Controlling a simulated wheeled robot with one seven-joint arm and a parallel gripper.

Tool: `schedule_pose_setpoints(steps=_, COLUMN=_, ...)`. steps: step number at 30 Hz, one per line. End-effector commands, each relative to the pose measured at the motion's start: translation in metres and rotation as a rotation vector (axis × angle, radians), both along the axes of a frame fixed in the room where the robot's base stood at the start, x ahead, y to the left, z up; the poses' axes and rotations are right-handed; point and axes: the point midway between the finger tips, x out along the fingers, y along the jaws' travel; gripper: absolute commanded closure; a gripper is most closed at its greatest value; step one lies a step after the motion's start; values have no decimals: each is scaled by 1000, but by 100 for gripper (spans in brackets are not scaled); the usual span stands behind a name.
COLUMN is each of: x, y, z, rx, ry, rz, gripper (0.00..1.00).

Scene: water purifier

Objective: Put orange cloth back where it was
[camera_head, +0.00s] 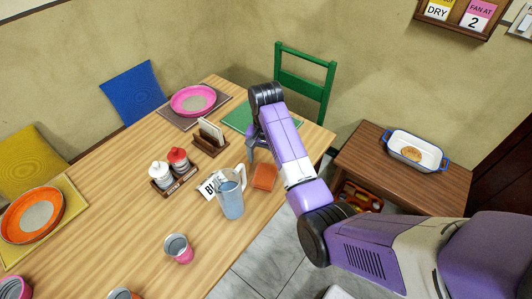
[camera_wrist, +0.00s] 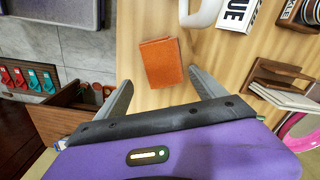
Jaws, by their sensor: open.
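The orange cloth (camera_head: 265,176) is a small folded square lying flat on the wooden table, close to the table's right edge and right of the water pitcher. In the wrist view the cloth (camera_wrist: 161,62) lies ahead of my gripper (camera_wrist: 157,85), roughly between the lines of its two fingers. The fingers are spread apart with nothing between them. In the head view my gripper (camera_head: 250,150) is just behind the cloth, partly hidden by my arm. I cannot tell exactly how high the fingers are above the table.
A clear pitcher (camera_head: 230,196) stands left of the cloth, with a card reading "BLUE" (camera_head: 210,186) beside it. A napkin holder (camera_head: 210,138) and a shaker caddy (camera_head: 174,174) stand farther left. A side table (camera_head: 390,180) bears a white-blue baking dish (camera_head: 416,149). The table in front of the pitcher has free room.

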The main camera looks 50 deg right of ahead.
Motion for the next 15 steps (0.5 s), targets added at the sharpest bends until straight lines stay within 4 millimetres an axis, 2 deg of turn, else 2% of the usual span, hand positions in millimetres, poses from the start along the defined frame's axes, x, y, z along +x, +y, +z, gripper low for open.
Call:
schedule_pose_setpoints(steps=3, x=1, y=0, z=18, rx=-2, ry=-3, rz=0, gripper=20)
schedule_pose_setpoints(steps=6, x=1, y=0, z=28, rx=-1, ry=-2, rz=0, gripper=20)
schedule_pose_setpoints(steps=15, x=0, y=0, z=35, rx=0, ry=0, rz=0, gripper=20)
